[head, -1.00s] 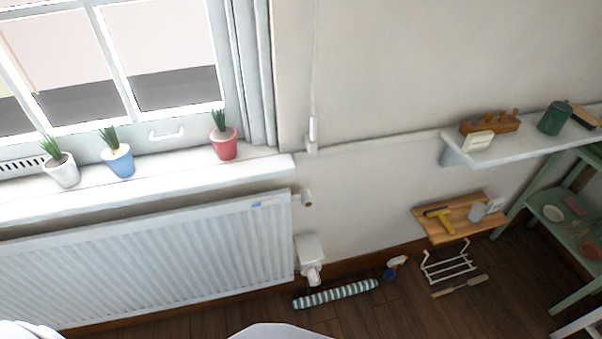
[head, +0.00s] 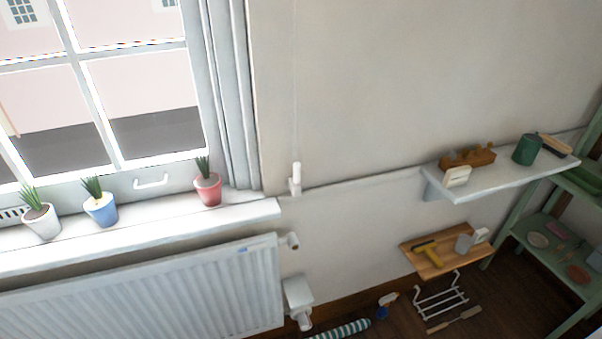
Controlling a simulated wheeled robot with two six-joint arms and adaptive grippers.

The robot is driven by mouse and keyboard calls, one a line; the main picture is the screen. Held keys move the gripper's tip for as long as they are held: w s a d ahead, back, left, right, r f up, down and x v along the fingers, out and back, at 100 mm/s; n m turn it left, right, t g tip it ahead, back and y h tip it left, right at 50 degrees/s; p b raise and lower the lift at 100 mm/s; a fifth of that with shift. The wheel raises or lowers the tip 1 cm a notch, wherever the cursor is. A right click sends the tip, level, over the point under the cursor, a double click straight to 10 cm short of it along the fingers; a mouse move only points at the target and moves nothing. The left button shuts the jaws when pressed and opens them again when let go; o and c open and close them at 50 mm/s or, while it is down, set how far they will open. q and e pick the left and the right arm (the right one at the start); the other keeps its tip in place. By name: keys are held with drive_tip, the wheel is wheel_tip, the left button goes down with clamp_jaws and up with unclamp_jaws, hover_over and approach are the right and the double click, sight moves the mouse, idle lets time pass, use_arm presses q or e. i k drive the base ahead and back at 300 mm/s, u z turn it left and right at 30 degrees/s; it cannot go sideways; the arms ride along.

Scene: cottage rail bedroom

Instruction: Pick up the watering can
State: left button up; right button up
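I cannot clearly make out a watering can in the head view. A dark green rounded container (head: 527,149) stands on the white wall shelf (head: 503,181) at the right. It is too small to tell whether it has a spout or handle. A small grey cup-like thing (head: 464,243) stands on the wooden-topped stool (head: 430,266) below the shelf. Neither of my grippers is in view.
Three potted plants, white (head: 41,222), blue (head: 101,209) and red (head: 208,190), stand on the windowsill (head: 150,233) above a radiator (head: 150,298). A striped roll (head: 345,330) and spray bottle (head: 387,304) lie low. A green rack (head: 548,246) stands right.

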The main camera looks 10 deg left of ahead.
sight(525, 153)
drive_tip(key=z, duration=1.2)
drive_tip(key=i, duration=1.85)
drive_tip(key=u, duration=0.75)
